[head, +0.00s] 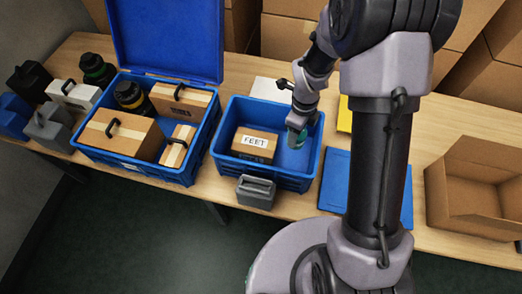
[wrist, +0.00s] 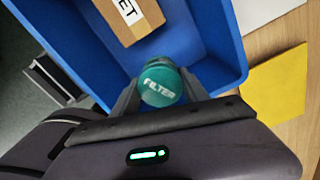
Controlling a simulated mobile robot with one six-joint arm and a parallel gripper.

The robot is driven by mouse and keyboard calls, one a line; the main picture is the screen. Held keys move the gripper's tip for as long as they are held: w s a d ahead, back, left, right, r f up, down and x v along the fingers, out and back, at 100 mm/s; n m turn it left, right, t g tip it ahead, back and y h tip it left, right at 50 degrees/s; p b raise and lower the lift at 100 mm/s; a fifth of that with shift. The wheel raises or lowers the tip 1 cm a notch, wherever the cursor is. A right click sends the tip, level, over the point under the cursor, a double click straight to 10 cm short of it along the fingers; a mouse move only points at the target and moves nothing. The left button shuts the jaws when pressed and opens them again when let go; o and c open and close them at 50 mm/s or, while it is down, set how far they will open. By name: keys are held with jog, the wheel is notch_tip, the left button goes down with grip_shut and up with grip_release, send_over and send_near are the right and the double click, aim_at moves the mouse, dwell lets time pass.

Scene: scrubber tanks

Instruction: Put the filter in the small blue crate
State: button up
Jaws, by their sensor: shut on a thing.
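The filter (wrist: 161,84) is a teal cylinder with a round top that reads FILTER. My gripper (wrist: 160,92) is shut on it, with one finger on each side. The small blue crate (head: 222,148) stands open on the table, and it also shows in the wrist view (wrist: 215,30). In the head view the filter (head: 297,138) shows over the right part of the crate's inside, below my gripper (head: 299,125). I cannot tell whether it touches the crate floor. A box labelled FEET (head: 254,146) lies in the crate, left of the filter.
A larger blue crate (head: 150,172) with an open lid (head: 168,38) holds several boxes at left. A grey case (head: 256,191) stands before the small crate. A blue panel (head: 335,180), yellow sheet (head: 345,115) and open cardboard box (head: 480,185) lie to the right.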

notch_tip(320, 180, down, 2)
jog(key=m, duration=0.4)
jog(key=shift+w+d, duration=0.1)
jog(key=shift+m, duration=0.7)
notch_tip(320, 180, down, 10)
jog(key=b, duration=0.3)
jog(key=shift+f, duration=0.25)
jog(key=shift+b, duration=0.3)
jog(key=shift+f, duration=0.15)
jog(key=o, duration=1.3)
jog(key=shift+o, duration=0.2)
